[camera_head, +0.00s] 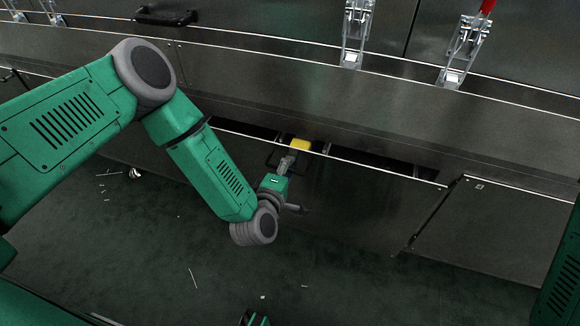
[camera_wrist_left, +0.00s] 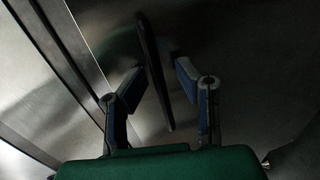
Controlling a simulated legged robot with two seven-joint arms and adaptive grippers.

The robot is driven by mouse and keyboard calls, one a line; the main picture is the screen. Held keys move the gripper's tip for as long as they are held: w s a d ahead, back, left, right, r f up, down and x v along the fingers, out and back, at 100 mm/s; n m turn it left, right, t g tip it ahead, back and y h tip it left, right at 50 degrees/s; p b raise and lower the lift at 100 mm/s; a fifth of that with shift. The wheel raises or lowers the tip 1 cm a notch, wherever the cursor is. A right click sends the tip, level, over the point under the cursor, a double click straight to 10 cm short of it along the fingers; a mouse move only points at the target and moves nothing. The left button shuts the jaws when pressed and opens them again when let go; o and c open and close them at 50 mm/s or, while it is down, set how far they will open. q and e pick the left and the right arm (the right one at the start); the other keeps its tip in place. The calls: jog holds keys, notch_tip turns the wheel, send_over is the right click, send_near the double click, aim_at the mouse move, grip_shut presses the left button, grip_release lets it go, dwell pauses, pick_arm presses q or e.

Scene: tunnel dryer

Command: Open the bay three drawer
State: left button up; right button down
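The drawer front (camera_head: 350,200) is a dark metal panel in the lower cabinet row. A narrow dark gap shows behind its top edge, so it stands slightly out from the cabinet. My left gripper (camera_head: 285,162) is at the upper part of this front, by a dark bar handle (camera_head: 272,160). In the left wrist view the handle (camera_wrist_left: 154,70) runs between the two fingers of my left gripper (camera_wrist_left: 159,68). The fingers are apart, with space visible beside the bar; I see no firm grip.
A yellow object (camera_head: 300,145) shows at the gap behind the drawer's top edge. Another panel (camera_head: 500,225) adjoins on the right. Metal toggle clamps (camera_head: 354,30) and a black handle (camera_head: 165,16) sit higher up. The dark floor (camera_head: 150,260) has small pale scraps and is mostly clear.

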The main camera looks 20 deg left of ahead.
pick_arm(q)
jog(key=v, duration=1.1)
jog(key=shift+s+d, duration=0.15)
jog(key=shift+s, duration=0.15)
